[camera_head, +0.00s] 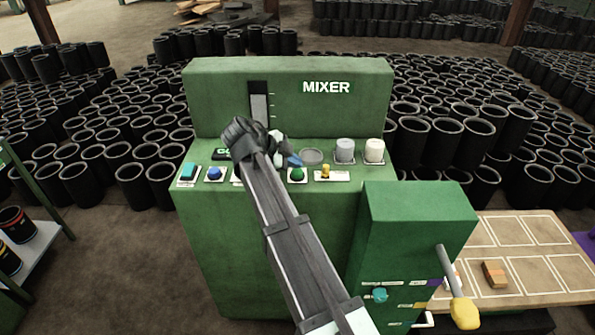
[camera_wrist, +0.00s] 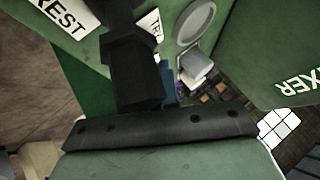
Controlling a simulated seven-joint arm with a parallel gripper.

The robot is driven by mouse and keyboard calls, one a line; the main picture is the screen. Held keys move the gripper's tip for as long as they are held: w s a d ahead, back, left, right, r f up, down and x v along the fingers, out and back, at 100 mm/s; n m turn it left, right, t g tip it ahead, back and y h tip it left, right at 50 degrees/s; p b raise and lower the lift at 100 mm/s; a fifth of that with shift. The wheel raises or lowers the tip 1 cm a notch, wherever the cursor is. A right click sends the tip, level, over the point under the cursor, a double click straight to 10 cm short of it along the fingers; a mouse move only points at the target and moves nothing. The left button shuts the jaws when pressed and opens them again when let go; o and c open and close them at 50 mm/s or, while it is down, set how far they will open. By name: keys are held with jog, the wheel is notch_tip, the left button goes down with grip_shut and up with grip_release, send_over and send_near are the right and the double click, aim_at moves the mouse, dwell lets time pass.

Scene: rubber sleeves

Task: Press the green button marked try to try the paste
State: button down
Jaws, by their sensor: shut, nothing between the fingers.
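The green mixer (camera_head: 290,85) stands in the middle of the head view, with a sloping control panel. A round green button (camera_head: 297,175) sits on a pale plate on the panel; its lettering is too small to read there. My gripper (camera_head: 292,160) is shut and empty, its blue tip just above and behind the green button in the picture. I cannot tell whether they touch. In the wrist view, a white label (camera_wrist: 150,25) partly shows letters like "TR". The dark gripper parts cover the area beside it, and the green button is not clearly visible there.
The panel also holds a teal button (camera_head: 188,172), a blue button (camera_head: 213,174), a yellow knob (camera_head: 326,171), a grey disc (camera_head: 311,156) and two pale cylinders (camera_head: 345,149) (camera_head: 374,150). A lower green box (camera_head: 415,215) with a yellow-ended lever (camera_head: 463,312) stands at right.

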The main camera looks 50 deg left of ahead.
aim_at(294, 172)
jog(key=shift+s+a, duration=0.15)
jog(key=shift+a, duration=0.1)
jog(key=shift+d+r, duration=0.2)
jog(key=shift+r, duration=2.35)
jog(key=shift+w, duration=0.2)
